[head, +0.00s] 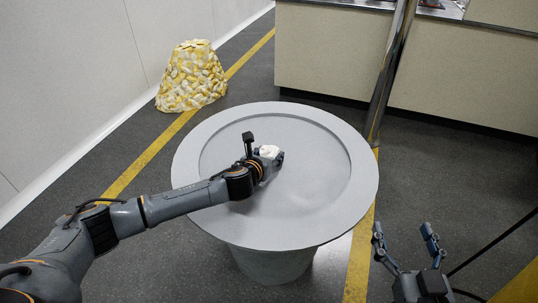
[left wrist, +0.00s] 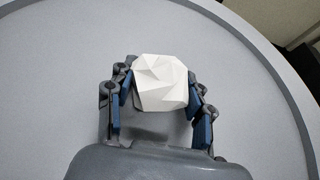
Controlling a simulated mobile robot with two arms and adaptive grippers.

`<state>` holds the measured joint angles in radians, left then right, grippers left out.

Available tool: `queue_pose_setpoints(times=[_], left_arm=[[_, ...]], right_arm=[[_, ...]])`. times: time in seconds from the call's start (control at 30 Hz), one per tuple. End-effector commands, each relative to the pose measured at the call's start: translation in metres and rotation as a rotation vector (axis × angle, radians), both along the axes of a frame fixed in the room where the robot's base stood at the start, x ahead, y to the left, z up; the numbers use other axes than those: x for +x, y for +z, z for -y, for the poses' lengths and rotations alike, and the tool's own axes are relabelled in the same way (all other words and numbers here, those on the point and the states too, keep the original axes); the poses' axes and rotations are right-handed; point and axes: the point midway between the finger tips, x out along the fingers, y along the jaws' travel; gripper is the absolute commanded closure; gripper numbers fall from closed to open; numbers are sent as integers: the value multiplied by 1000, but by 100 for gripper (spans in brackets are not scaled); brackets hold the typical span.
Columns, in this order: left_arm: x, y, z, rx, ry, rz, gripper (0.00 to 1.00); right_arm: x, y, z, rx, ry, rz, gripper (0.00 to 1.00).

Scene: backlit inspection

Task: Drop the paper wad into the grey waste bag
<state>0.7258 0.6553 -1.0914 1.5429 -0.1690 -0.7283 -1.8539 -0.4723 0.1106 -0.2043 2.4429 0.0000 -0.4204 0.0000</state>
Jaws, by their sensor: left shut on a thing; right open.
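The white, faceted paper wad (head: 269,150) is held in my left gripper (head: 272,157), over the middle of a round grey pedestal table (head: 196,150). In the left wrist view the wad (left wrist: 160,82) sits between the blue-padded fingers of the left gripper (left wrist: 160,95), which is shut on it. My right gripper (head: 404,234) is open and empty, to the lower right of the table and apart from it. I cannot make out a separate grey waste bag in either view.
The round table has a raised rim and a bare recessed top. A yellow-and-white lumpy mound (head: 192,78) stands on the floor at the back left. A shiny metal post (head: 390,75) rises behind the table at right. A beige counter (head: 335,55) stands at the back.

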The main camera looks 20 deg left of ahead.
Motion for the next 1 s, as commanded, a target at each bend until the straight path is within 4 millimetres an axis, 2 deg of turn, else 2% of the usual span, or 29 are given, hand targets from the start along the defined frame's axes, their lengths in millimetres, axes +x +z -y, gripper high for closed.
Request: queue_pose_setpoints(times=[0.23,0.27,0.3,0.37,0.4,0.77,1.0], left_arm=[[0,0,0,0,0,0,60],[0,0,0,0,0,0,44],[0,0,0,0,0,0,36],[0,0,0,0,0,0,24],[0,0,0,0,0,0,22],[-2,1,0,0,0,0,22],[-27,11,-2,-1,-2,0,22]], right_arm=[[0,1,0,1,0,3,22],[0,1,0,1,0,3,22],[0,0,0,1,0,3,22],[0,0,0,0,0,2,22],[0,0,0,0,0,2,22],[0,0,0,0,0,1,22],[0,0,0,0,0,1,22]])
